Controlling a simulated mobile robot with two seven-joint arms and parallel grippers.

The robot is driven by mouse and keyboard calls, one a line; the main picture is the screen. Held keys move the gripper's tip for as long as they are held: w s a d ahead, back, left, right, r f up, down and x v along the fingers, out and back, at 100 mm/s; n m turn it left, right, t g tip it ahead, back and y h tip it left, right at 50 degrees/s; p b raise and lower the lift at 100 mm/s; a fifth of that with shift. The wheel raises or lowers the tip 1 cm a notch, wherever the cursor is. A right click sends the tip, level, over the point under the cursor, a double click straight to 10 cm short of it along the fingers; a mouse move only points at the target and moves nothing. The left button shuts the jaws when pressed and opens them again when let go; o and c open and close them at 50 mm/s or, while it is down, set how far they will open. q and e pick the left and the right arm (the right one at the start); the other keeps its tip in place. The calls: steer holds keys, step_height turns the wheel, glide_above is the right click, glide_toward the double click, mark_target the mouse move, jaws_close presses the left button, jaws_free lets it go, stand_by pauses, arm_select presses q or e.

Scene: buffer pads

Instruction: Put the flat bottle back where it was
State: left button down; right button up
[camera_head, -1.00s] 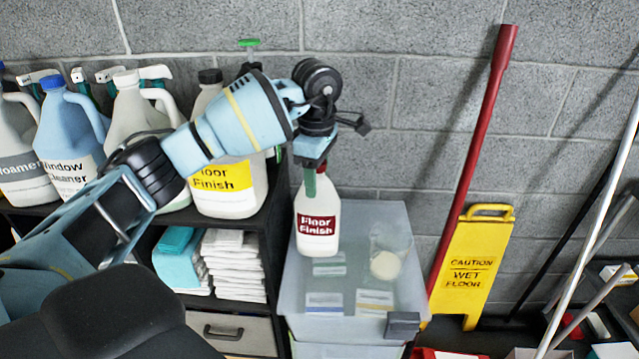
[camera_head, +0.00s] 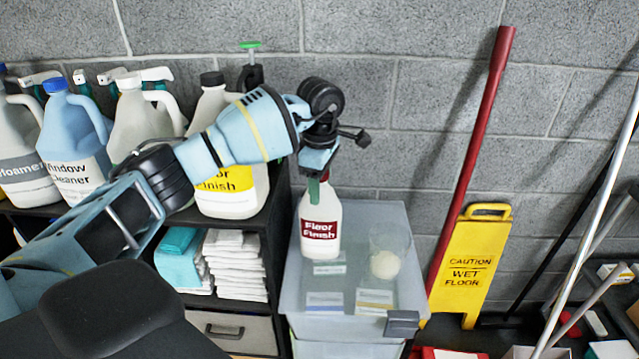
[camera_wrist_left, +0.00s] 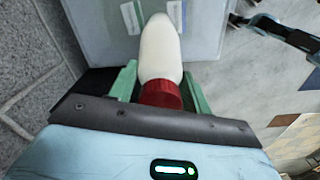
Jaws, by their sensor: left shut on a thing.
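The flat bottle (camera_head: 320,246) is white with a red cap and a red "Floor Finish" label. It is upright over the left rear part of the translucent bin's lid (camera_head: 350,213); whether its base touches the lid is hard to tell. My left gripper (camera_head: 315,188) is shut on it from above, at the cap and neck. In the left wrist view the green fingers (camera_wrist_left: 160,92) lie on either side of the red cap, with the white bottle body (camera_wrist_left: 160,50) beyond.
A black shelf (camera_head: 262,225) left of the bin holds several large jugs and folded white cloths (camera_head: 235,265). A yellow wet-floor sign (camera_head: 465,265) and red pole (camera_head: 480,150) stand to the right.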

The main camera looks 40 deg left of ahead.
arm_select(q)
steer(key=c, duration=0.6)
jaws_free()
steer(key=shift+f, duration=0.15)
steer(key=shift+c, duration=0.2)
steer(key=shift+f, duration=0.15)
step_height(320, 180, up, 8)
steer(key=shift+a+b, duration=0.1)
steer(key=shift+b, duration=0.4)
